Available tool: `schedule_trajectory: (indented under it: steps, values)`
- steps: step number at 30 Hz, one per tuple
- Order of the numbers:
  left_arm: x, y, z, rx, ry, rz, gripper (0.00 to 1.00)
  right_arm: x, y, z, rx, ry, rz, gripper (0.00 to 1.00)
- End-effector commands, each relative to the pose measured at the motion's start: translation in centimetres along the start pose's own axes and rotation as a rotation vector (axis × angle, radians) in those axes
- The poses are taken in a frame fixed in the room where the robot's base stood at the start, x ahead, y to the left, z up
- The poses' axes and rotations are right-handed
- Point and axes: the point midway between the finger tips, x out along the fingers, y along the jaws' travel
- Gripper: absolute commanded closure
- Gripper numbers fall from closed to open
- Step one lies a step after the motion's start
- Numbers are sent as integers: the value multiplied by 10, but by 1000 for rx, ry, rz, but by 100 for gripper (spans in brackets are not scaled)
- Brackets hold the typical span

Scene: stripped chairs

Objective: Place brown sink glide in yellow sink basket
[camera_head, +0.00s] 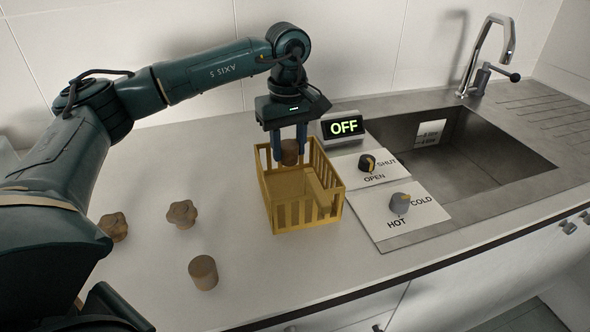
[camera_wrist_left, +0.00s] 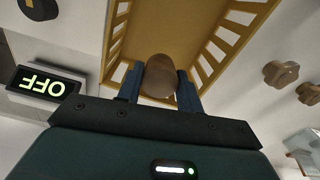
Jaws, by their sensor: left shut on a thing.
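My left gripper (camera_head: 289,148) is shut on a brown glide (camera_head: 289,152), a short rounded piece held between its blue fingers. The glide also shows in the left wrist view (camera_wrist_left: 160,76). The gripper is at the back part of the yellow basket (camera_head: 277,221), which stands on the counter left of the sink. The held glide appears over or just within the basket's back end; its exact height against the rim is hard to tell. A yellowish bar-like piece shows along the basket's right side. My right gripper is not in view.
A brown cylinder (camera_head: 203,272) and two lobed brown knobs (camera_head: 182,214) (camera_head: 113,227) stand on the counter at left. An OFF display (camera_head: 342,127) and plates with dials (camera_head: 400,203) are right of the basket. The sink (camera_head: 480,165) is farther right.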

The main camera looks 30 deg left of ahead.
Motion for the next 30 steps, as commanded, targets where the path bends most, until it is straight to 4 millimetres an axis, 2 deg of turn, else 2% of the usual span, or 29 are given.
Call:
schedule_trajectory:
  steps: [7,13,24,25,30]
  values:
    - [22,0,0,-1,-1,-1,86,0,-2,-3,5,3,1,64]
    - [49,0,0,-1,0,-1,86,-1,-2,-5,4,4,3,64]
    - [55,0,0,-1,0,1,86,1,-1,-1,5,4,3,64]
    - [55,0,0,-1,0,1,63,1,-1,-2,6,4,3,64]
    - [54,0,0,0,0,1,49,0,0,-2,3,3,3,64]
